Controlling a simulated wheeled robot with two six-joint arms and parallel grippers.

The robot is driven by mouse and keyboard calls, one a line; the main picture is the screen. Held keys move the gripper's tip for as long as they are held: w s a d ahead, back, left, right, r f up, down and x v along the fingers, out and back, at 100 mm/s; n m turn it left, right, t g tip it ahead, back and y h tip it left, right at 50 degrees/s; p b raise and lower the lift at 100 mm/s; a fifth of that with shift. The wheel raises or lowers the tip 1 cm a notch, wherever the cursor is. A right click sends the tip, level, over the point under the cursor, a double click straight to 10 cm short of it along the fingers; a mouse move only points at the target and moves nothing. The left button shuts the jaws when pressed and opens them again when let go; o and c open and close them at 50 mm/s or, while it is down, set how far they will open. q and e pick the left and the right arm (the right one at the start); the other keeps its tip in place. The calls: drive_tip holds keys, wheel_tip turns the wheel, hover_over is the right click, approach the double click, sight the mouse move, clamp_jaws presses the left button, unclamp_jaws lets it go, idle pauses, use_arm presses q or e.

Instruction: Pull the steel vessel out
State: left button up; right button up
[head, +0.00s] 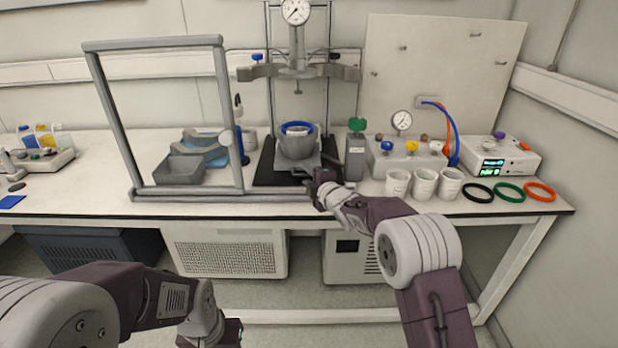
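The steel vessel (296,148) is a grey cup-like body with a blue ring (296,129) at its top. It sits upright in the middle of the reactor stand, below the raised clamp head (297,72) with its dial gauge. My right gripper (311,179) is at the front edge of the stand, just in front of and to the right of the vessel's base. Its fingers are small and dark here, so I cannot tell whether they are open or touch anything. My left arm hangs low at the bottom left, and its fingers are out of the frame.
A grey upright frame (228,110) stands left of the stand, with grey trays (180,170) behind it. A grey block with a green knob (355,155) is close on the right. White cups (424,184) and coloured rings (509,192) line the right front. The bench front is narrow.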

drive_tip(key=v, duration=0.9)
